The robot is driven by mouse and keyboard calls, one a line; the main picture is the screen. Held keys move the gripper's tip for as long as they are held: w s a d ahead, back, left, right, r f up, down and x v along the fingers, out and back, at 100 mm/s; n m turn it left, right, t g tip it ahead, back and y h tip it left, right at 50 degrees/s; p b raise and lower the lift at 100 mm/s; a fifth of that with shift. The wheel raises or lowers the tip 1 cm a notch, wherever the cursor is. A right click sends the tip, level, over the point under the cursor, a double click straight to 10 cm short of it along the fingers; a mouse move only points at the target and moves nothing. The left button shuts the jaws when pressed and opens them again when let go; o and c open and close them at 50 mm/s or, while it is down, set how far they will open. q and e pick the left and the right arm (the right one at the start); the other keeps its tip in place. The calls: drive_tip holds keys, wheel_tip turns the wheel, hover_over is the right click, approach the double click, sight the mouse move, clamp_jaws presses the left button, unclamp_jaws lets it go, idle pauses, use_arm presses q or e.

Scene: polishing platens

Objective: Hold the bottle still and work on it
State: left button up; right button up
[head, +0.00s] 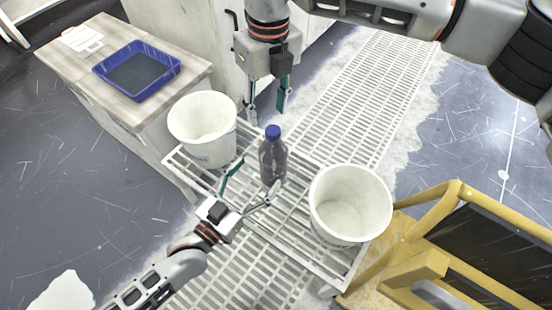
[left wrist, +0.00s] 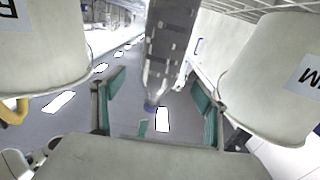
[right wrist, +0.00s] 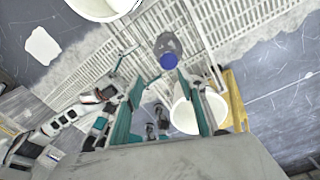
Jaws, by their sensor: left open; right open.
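A clear, greyish bottle with a blue cap (head: 272,160) stands upright on the white slatted rack between two white buckets. In the left wrist view the bottle (left wrist: 172,45) appears upside down, between the fingers. In the right wrist view its cap (right wrist: 168,61) shows from above. My left gripper (head: 250,186) is open, low beside the bottle, its fingers pointing at the body. My right gripper (head: 267,107) is open above and behind the bottle, fingers pointing down and empty. Neither gripper visibly grips the bottle.
One white bucket (head: 203,130) stands left of the bottle, another (head: 350,205) to its right, both close. A blue tray (head: 136,70) sits on a wooden cabinet at the upper left. A yellow frame (head: 440,245) is at the lower right.

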sight(273, 155)
use_arm(q)
drive_tip(key=shift+w+f, duration=0.15)
drive_tip(key=shift+f, duration=0.05)
use_arm(e)
drive_tip(key=shift+w+d, duration=0.45)
drive_tip(key=shift+w, duration=0.05)
use_arm(q)
drive_tip(key=shift+w+d, duration=0.2)
drive_tip(key=shift+w, duration=0.05)
use_arm(e)
drive_tip(key=shift+w+d+r, duration=0.1)
drive_tip(key=shift+d+r, duration=0.05)
drive_tip(key=shift+r, duration=0.05)
use_arm(q)
drive_tip(key=x, duration=0.7)
drive_tip(key=shift+w+d+r, duration=0.1)
